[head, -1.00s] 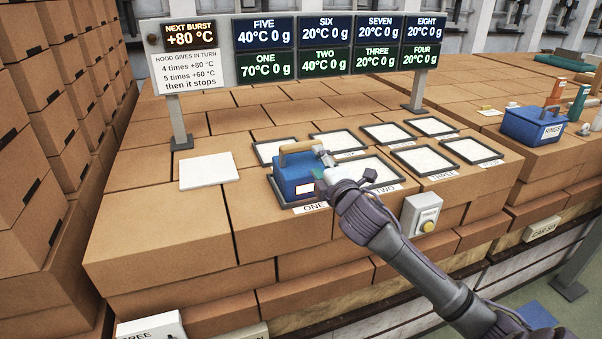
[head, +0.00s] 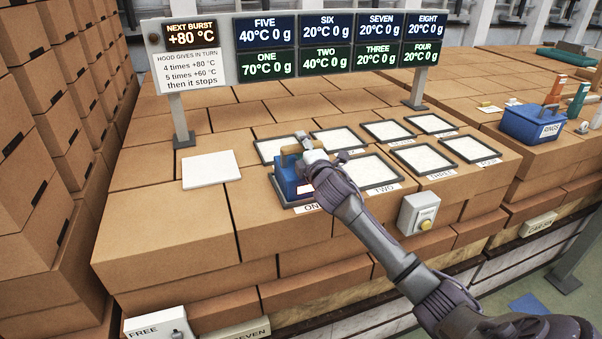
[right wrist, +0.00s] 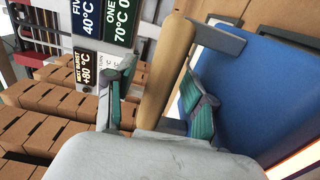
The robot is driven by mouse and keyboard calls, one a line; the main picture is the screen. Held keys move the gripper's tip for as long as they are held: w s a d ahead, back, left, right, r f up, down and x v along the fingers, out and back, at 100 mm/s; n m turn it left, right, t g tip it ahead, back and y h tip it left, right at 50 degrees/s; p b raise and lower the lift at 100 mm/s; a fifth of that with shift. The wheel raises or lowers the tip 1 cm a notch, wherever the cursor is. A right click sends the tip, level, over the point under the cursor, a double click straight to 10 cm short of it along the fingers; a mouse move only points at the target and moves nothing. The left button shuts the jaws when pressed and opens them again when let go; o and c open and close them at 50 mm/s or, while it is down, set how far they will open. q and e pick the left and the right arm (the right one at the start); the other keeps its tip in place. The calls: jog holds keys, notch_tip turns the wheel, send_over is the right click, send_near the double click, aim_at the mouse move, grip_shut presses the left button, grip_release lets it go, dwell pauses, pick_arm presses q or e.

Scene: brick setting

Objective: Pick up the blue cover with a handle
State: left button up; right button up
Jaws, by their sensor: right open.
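The blue cover (head: 288,183) with a tan wooden handle (head: 291,149) sits over the tray space labelled ONE on the brick bench. My right gripper (head: 306,150) is at the handle, coming in from the right and hiding part of the cover. In the right wrist view the handle (right wrist: 166,75) stands between the two green-padded fingers (right wrist: 155,100), which are apart. The blue top of the cover (right wrist: 255,85) fills the right of that view. My left gripper is not in view.
Several framed white trays (head: 374,171) lie beside and behind the cover. A white plate (head: 210,169) lies to the left. A box with a yellow button (head: 420,212) is at the front edge. A signboard (head: 300,52) on posts stands behind. A blue RINGS crate (head: 532,124) is at right.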

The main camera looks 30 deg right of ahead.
jog(key=shift+s, duration=0.1)
grip_shut()
jog(key=shift+d+r, duration=0.1)
jog(key=shift+r, duration=0.2)
jog(key=shift+r, duration=0.1)
